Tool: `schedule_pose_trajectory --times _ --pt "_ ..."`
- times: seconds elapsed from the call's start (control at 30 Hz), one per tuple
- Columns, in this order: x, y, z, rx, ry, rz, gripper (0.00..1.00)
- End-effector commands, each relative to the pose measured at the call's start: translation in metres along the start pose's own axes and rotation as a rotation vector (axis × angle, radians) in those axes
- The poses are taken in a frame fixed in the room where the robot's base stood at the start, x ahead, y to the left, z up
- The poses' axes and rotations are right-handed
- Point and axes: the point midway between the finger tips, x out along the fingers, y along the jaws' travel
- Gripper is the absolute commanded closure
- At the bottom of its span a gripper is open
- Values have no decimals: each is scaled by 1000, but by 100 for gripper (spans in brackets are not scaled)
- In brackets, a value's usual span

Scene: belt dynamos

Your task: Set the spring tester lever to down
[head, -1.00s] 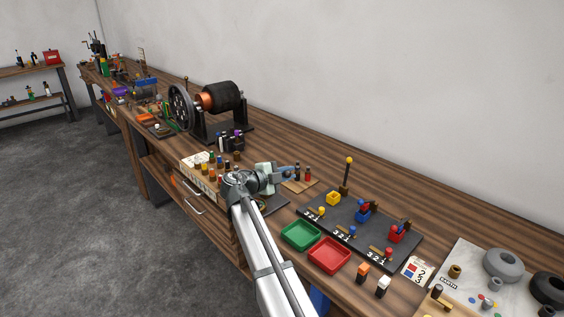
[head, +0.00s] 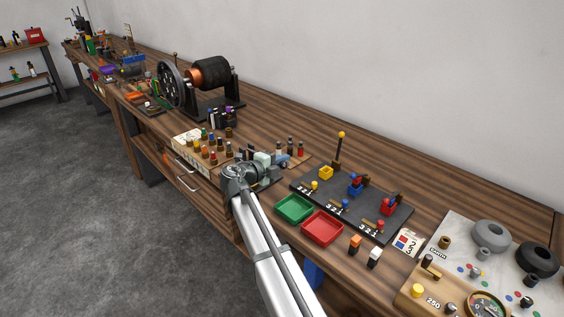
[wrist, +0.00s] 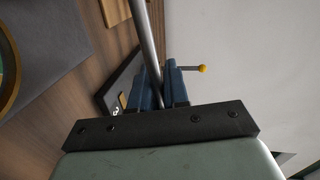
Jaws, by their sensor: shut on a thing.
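My gripper (head: 285,160) is above the bench beside a dark plate (head: 268,184), partly hidden by my arm. In the wrist view, its blue fingers (wrist: 161,76) are shut on a thin grey metal rod, which I take as the spring tester lever (wrist: 147,40). The rod runs from the top edge down between the fingers. Its far end is out of view. A grey plate (wrist: 50,40) with part of a brass-rimmed round piece (wrist: 8,75) shows at the left of the wrist view. The lever does not show clearly in the head view.
A black board (head: 345,211) with yellow, blue and red holders and a yellow-knobbed post (head: 341,136) stands to the right. Green (head: 294,193) and red (head: 322,241) trays lie in front. Small bottles (head: 212,147) crowd the left side. Bare bench lies behind the board.

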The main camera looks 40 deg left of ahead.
Motion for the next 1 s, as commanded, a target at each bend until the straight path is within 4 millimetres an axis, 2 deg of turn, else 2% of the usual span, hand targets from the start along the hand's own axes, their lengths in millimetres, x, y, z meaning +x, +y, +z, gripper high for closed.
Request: schedule_pose_trajectory --times 0.07,0.1,0.3,0.67,0.77,1.0 --pt "0 1 -2 -1 3 2 100" --pt "0 1 -2 -1 3 2 84" --pt "0 0 -1 -1 2 1 65" --pt "-6 0 0 -1 0 0 64" --pt "-16 0 -1 -1 -1 0 64" --pt "-62 0 -1 -1 -2 0 64"
